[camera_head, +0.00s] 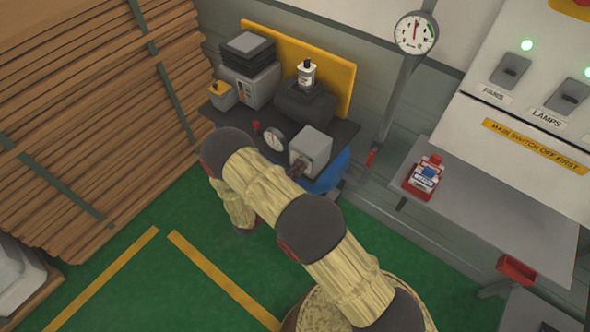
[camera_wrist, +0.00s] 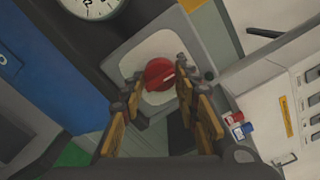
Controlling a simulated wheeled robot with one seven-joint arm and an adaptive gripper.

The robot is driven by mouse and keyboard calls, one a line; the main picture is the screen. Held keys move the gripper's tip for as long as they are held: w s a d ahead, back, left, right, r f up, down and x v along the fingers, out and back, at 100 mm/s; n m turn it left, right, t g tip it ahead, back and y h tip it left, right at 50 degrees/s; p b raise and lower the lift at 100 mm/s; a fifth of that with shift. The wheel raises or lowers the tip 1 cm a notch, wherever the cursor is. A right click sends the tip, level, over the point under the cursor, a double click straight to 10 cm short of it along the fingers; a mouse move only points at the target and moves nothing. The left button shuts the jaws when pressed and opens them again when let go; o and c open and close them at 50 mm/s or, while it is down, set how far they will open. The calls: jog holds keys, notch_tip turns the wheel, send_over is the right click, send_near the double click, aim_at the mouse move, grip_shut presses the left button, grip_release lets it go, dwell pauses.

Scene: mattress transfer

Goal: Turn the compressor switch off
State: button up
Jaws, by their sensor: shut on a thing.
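The compressor switch is a round red knob (camera_wrist: 160,74) on a pale plate of a grey box (camera_wrist: 125,60). A short white mark on the knob points right in the wrist view. The same grey switch box (camera_head: 313,145) shows in the head view above a blue tank (camera_head: 334,174). My gripper (camera_wrist: 158,80) is shut on the knob, one finger on each side. In the head view my arm hides much of the compressor's front, and the knob is largely hidden there.
A round gauge (camera_head: 273,138) sits left of the switch box. A black motor (camera_head: 304,102) with a bottle (camera_head: 307,74) stands behind. A shelf (camera_head: 482,200) holding a red and blue item (camera_head: 425,177) and a wall switch panel (camera_head: 540,70) are at right.

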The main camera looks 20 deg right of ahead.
jog(key=shift+n, duration=0.3)
dwell(0.4)
jog(key=o, duration=1)
jog(key=shift+o, duration=0.8)
jog(key=shift+a, duration=0.15)
jog(key=v, duration=1.1)
jog(key=shift+s+a, duration=0.25)
jog(key=shift+a, duration=0.05)
